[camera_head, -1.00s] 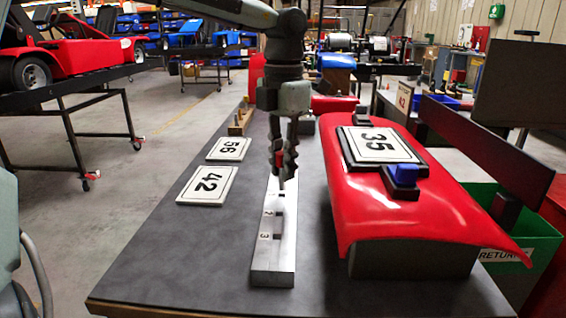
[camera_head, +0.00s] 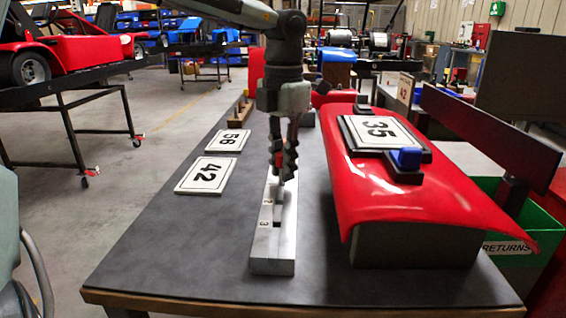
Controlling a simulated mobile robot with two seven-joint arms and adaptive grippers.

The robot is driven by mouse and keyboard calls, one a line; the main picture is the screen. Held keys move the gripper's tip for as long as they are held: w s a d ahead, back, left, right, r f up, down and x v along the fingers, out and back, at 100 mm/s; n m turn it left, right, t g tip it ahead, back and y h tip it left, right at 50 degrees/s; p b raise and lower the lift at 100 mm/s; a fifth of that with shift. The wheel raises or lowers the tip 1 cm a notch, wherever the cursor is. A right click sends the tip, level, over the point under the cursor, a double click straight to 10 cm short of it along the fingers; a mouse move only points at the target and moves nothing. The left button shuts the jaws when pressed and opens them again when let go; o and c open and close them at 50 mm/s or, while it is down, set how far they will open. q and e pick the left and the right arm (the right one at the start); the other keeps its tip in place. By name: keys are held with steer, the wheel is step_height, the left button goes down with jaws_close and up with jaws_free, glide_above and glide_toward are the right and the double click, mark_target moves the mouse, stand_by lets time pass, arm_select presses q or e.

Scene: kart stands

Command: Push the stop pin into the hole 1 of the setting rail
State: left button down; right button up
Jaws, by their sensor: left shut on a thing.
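The setting rail (camera_head: 273,258) is a light metal bar lying lengthwise on the dark table, with numbered marks along its top. The mark nearest its front end reads 3. My left gripper (camera_head: 283,170) points down over the farther part of the rail and is shut on the stop pin (camera_head: 280,187). Little of the pin shows: a thin grey shank below the fingertips, close to the rail's top. Hole 1 is hidden behind the fingers and pin. I cannot tell whether the pin touches the rail or sits in a hole. My right gripper is out of view.
A red curved panel (camera_head: 450,210) with a 35 plate (camera_head: 378,132) stands close right of the rail. The table (camera_head: 170,245) is clear front left. A green returns bin (camera_head: 515,265) stands right.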

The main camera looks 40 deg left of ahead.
arm_select(q)
steer(key=shift+f+b, duration=0.35)
steer(key=shift+f, duration=0.1)
steer(key=c, duration=1.4)
jaws_free()
step_height(320, 180, up, 12)
